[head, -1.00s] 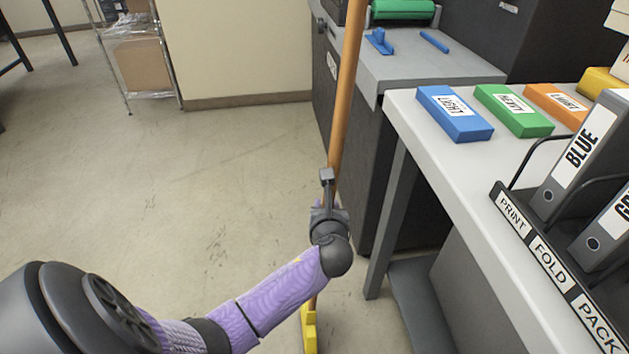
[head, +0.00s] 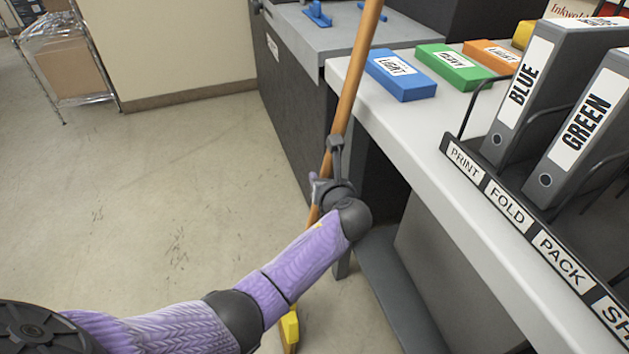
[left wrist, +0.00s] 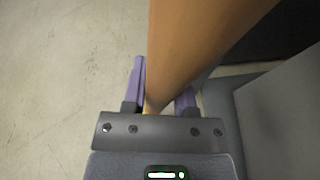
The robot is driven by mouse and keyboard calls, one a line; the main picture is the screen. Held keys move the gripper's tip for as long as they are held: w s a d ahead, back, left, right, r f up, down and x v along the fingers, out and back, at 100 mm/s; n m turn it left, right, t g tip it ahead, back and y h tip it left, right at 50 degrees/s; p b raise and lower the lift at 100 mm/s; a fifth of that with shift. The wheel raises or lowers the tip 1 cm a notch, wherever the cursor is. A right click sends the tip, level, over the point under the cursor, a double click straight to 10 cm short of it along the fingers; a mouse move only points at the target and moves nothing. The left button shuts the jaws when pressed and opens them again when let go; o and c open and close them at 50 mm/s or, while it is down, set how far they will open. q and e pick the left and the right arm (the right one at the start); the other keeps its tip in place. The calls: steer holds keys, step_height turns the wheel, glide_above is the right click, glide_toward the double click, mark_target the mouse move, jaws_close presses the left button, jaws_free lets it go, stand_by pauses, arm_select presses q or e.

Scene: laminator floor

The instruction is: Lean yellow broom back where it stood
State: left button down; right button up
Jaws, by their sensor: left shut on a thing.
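The yellow broom has an orange-brown wooden handle (head: 352,85) and a yellow head (head: 290,328) low in the head view. The handle is tilted, its top leaning right, close to the front corner of the white table. My left gripper (head: 326,180) is shut on the handle about midway along the part in view. In the left wrist view the handle (left wrist: 190,45) runs between the two purple fingers (left wrist: 158,92). The top of the broom is cut off by the frame. My right gripper is not in view.
A white table (head: 400,150) with blue, green and orange boxes (head: 400,75) and a binder rack (head: 520,215) stands right. A dark machine (head: 290,110) is behind the handle. A wire shelf (head: 60,75) stands far left. Open floor (head: 150,200) lies left.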

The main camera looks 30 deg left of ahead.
arm_select(q)
steer(key=shift+f, duration=0.2)
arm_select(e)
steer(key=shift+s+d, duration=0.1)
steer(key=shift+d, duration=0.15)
arm_select(q)
steer(key=shift+w+d+r+b, duration=0.15)
steer(key=shift+w+d+b, duration=0.35)
steer(key=shift+w+d, duration=0.4)
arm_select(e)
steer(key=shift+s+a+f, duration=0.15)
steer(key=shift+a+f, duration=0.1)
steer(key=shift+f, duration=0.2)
arm_select(q)
steer(key=shift+w+a, duration=0.1)
steer(key=c, duration=0.5)
jaws_free()
steer(key=shift+c, duration=0.2)
steer(key=shift+o, duration=1.1)
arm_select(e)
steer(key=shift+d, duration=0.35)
